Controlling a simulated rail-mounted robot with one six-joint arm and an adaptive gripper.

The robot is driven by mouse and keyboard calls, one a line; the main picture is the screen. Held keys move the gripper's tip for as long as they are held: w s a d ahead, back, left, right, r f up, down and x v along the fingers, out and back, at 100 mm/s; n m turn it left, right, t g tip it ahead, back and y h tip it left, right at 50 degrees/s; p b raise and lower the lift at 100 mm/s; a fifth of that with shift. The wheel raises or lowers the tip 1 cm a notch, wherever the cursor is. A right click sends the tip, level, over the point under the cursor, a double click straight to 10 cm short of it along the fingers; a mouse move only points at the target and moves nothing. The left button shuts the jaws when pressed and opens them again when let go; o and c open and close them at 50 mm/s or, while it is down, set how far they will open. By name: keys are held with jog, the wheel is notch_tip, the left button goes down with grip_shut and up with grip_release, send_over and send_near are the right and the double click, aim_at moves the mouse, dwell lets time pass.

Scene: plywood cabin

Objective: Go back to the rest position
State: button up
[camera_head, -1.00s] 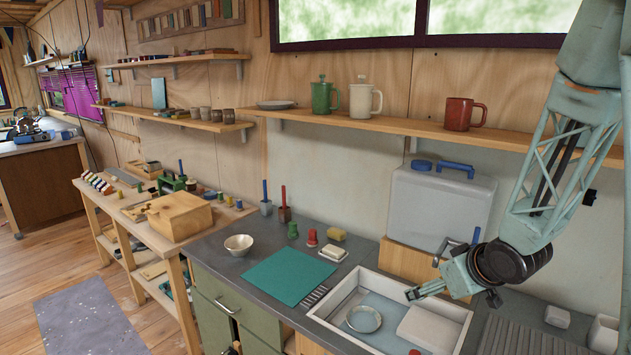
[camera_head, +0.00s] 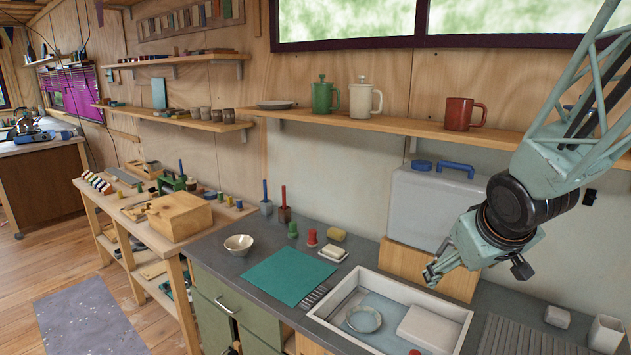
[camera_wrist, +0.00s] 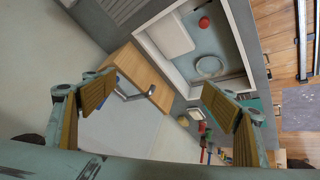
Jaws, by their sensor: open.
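My gripper (camera_head: 432,272) hangs in the air over the right part of the white sink (camera_head: 455,318), in front of the grey water container (camera_head: 436,208). In the wrist view my gripper (camera_wrist: 158,100) shows two fingers with tan pads, wide apart. Nothing is between them. The sink (camera_wrist: 178,68) lies below and ahead in that view, apart from the fingers.
A glass dish (camera_head: 363,319) and a white block lie in the sink. A tap (camera_wrist: 152,91) stands by the wooden box (camera_wrist: 130,66). A shelf (camera_head: 420,126) with a red mug (camera_head: 464,114) runs behind the arm. The teal mat (camera_head: 288,276) is clear.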

jog(key=s+a+r+g, duration=0.1)
jog(key=s+a+r, duration=0.3)
jog(key=s, duration=0.7)
jog(key=s+a+r+m+g+y, duration=0.1)
jog(key=s+a+r, duration=0.2)
jog(key=s, duration=0.9)
jog(key=s+a+r+m+g, duration=0.1)
jog(key=s+a+r, duration=0.3)
jog(key=s, duration=0.7)
jog(key=shift+s+a+r, duration=0.3)
jog(key=shift+a+r, duration=0.05)
jog(key=shift+a, duration=0.2)
